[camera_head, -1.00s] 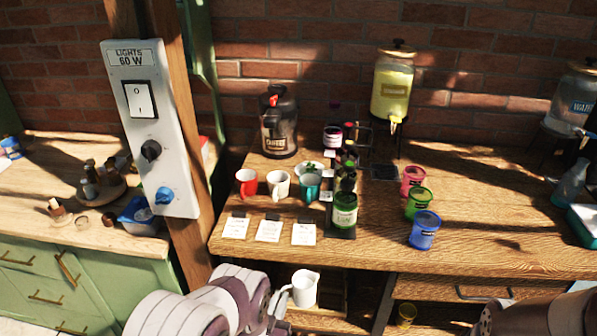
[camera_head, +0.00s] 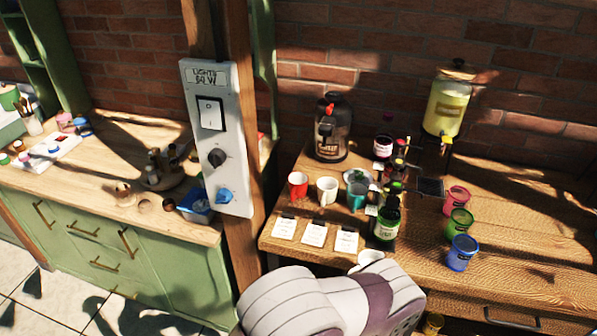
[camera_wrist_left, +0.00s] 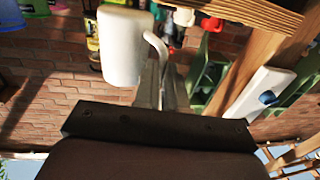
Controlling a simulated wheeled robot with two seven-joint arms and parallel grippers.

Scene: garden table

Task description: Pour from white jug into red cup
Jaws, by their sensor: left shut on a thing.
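The red cup (camera_head: 298,185) stands upright on the wooden table, at the left end of a row beside a white cup (camera_head: 327,190) and a teal cup (camera_head: 356,196). The white jug (camera_wrist_left: 121,47) is in my left gripper (camera_wrist_left: 158,82), which is shut on its handle. In the head view only the jug's top (camera_head: 370,257) shows above my left forearm, at the table's front edge; the gripper is hidden there. The jug is apart from the red cup, nearer to me. Its contents cannot be seen. My right gripper is not in view.
Label cards (camera_head: 314,233) lie before the cups. A green bottle (camera_head: 386,220) stands right of them, with pink, green and blue cups (camera_head: 461,252) further right. A coffee dispenser (camera_head: 330,130) stands behind. A post with a switch panel (camera_head: 216,140) rises left of the table.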

